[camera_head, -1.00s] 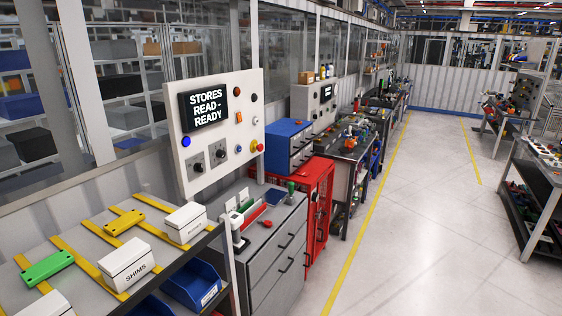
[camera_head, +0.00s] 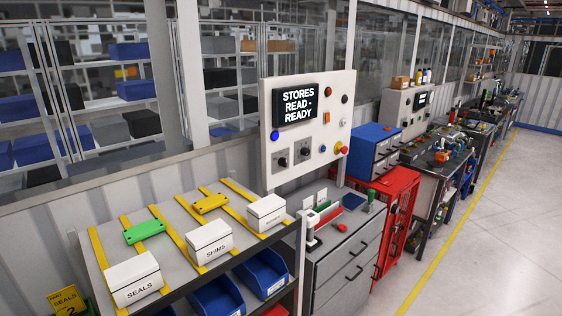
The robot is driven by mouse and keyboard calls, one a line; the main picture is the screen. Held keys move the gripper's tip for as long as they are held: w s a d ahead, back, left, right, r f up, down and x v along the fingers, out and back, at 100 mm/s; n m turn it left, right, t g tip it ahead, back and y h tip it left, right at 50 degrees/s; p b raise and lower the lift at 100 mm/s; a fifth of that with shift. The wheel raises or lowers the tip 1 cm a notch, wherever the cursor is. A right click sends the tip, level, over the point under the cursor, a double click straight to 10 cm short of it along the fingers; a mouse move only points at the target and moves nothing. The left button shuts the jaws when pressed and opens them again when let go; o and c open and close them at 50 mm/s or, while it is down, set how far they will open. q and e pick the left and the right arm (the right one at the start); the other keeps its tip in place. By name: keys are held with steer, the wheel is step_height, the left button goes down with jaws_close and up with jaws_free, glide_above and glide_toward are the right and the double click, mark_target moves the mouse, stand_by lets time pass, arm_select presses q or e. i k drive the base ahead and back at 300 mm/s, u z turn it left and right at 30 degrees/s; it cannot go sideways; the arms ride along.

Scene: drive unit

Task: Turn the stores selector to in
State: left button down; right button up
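A pale control panel (camera_head: 336,109) stands upright behind the grey drawer cabinet. Its dark screen (camera_head: 297,106) reads "STORES READ - READY". Two dark rotary selectors sit low on the panel, a left one (camera_head: 282,162) and a right one (camera_head: 305,152). Their labels are too small to read, so I cannot tell which is the stores selector or where either points. A blue button (camera_head: 275,135), an orange switch (camera_head: 327,117) and a red knob on yellow (camera_head: 341,148) are also on it. Neither of my grippers is in view.
A sloped shelf with yellow strips (camera_head: 181,235) holds white boxes, including a SHIMS box (camera_head: 209,243) and a SEALS box (camera_head: 135,282). Blue bins (camera_head: 262,274) sit below. A grey drawer cabinet (camera_head: 346,262) and red cabinet (camera_head: 396,215) stand right. Open floor (camera_head: 490,240) lies at right.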

mark_target(283, 162)
steer(key=u, duration=0.15)
steer(key=k, duration=0.4)
steer(key=z, duration=0.65)
steer(key=i, duration=0.8)
steer(key=u, duration=0.55)
steer(key=i, duration=0.7)
steer(key=u, duration=0.6)
